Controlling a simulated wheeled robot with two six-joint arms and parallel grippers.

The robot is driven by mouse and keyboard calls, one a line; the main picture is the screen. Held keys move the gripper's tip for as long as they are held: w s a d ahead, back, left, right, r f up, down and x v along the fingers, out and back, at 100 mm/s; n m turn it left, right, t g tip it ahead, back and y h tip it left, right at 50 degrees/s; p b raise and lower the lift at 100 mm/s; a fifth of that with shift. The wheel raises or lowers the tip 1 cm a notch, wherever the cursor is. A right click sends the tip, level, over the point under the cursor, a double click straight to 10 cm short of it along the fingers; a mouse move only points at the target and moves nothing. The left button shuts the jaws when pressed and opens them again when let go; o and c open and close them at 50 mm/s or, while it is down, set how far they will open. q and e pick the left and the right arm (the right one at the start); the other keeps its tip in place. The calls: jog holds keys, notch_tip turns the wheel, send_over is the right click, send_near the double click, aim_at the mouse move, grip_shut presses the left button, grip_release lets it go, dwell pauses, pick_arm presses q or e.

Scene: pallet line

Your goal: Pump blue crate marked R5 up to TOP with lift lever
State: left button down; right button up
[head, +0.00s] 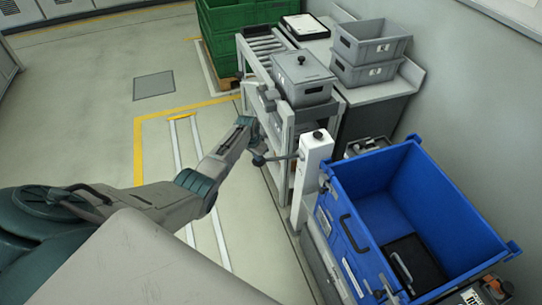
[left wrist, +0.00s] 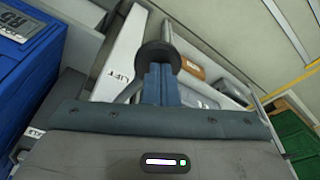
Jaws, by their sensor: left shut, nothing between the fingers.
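The blue crate (head: 375,190) stands open at the right of the head view. Its label, which reads R5, shows at the left edge of the left wrist view on the crate's side (left wrist: 15,75). The white lift post (head: 315,150) stands at the crate's far left corner. The lift lever (head: 275,158) sticks out from it to the left and ends in a dark knob. My left gripper (head: 257,148) is shut and empty, right at the lever's knob end. In the left wrist view its fingers (left wrist: 160,84) lie close to the lever's dark round part (left wrist: 158,56); contact is unclear. No TOP mark is legible.
A black item with a handle (head: 415,265) lies in the crate. Beyond the post, a grey lidded box (head: 303,80) sits on a roller stand. Stacked grey bins (head: 370,45) stand on a bench by the wall. Green crates (head: 235,25) are behind. The floor to the left is clear.

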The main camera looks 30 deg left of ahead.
pick_arm(q)
jog(key=shift+f, duration=0.15)
jog(key=shift+s+a+f+b, duration=0.15)
jog(key=shift+s+f+b, duration=0.05)
jog(key=shift+f+b, duration=0.5)
jog(key=shift+f, duration=0.1)
jog(key=shift+f, duration=0.2)
jog(key=r+p, duration=0.2)
jog(key=r, duration=0.1)
jog(key=r+p, duration=0.2)
jog(key=shift+w+d+r, duration=0.15)
jog(key=shift+w+d, duration=0.2)
jog(key=shift+w, duration=0.05)
